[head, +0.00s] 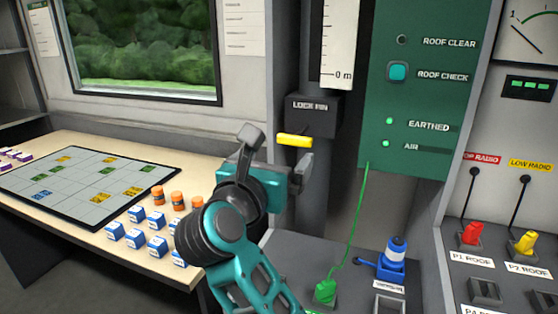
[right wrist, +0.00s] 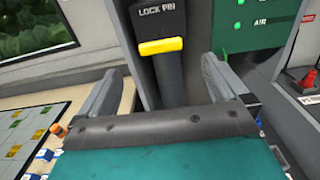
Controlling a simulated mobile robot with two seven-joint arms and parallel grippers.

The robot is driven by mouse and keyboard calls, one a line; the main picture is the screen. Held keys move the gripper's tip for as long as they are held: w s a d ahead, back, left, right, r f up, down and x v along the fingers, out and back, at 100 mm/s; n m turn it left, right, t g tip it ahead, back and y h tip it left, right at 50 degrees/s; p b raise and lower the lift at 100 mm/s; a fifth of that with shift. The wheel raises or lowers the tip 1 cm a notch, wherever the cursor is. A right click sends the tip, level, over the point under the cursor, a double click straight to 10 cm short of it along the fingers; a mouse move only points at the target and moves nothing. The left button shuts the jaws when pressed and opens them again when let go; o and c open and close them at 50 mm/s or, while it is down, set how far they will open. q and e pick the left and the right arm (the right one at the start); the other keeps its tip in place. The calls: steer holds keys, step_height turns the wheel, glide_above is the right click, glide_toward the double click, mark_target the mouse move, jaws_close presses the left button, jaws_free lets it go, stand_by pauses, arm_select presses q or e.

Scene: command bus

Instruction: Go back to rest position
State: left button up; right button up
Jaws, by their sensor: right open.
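My right gripper (head: 275,160) is in front of the dark mast column in the head view, near the yellow lock pin handle (head: 295,140). In the right wrist view the two fingers of my right gripper (right wrist: 160,88) stand wide apart with nothing between them. The yellow handle (right wrist: 161,46) shows beyond the fingers, under the LOCK PIN housing (right wrist: 158,15), and looks apart from them. My left gripper is in neither view.
A table (head: 60,145) at left holds a gridded map board (head: 75,190), blue-and-white blocks (head: 137,213) and orange cylinders (head: 178,200). A green panel (head: 425,110) has lit EARTHED and AIR lamps. A green plug (head: 325,290), blue plug (head: 392,262) and red and yellow connectors stand at right.

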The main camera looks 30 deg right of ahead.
steer(key=shift+s+a, duration=0.3)
steer(key=shift+a, duration=0.1)
stand_by(0.3)
steer(key=s+a+f+m+t+y+p, duration=0.1)
steer(key=s+a+f+m+t+y, duration=0.15)
steer(key=f+m+y, duration=0.5)
steer(key=s+a+f+m+t+y, duration=0.15)
steer(key=a+f+m+y, duration=0.3)
steer(key=f+m, duration=0.6)
steer(key=s+a+f+m+t+y+p, duration=0.1)
steer(key=s+a+f+m+t+y, duration=0.15)
steer(key=f+m+y, duration=0.65)
steer(key=s+d+f+n+g+h, duration=0.3)
steer(key=s+f+g+h, duration=0.1)
steer(key=s+f+g, duration=0.3)
step_height(320, 180, down, 4)
steer(key=shift+s+f+n+h, duration=0.1)
steer(key=shift+s+n+h, duration=0.3)
steer(key=shift+s, duration=0.8)
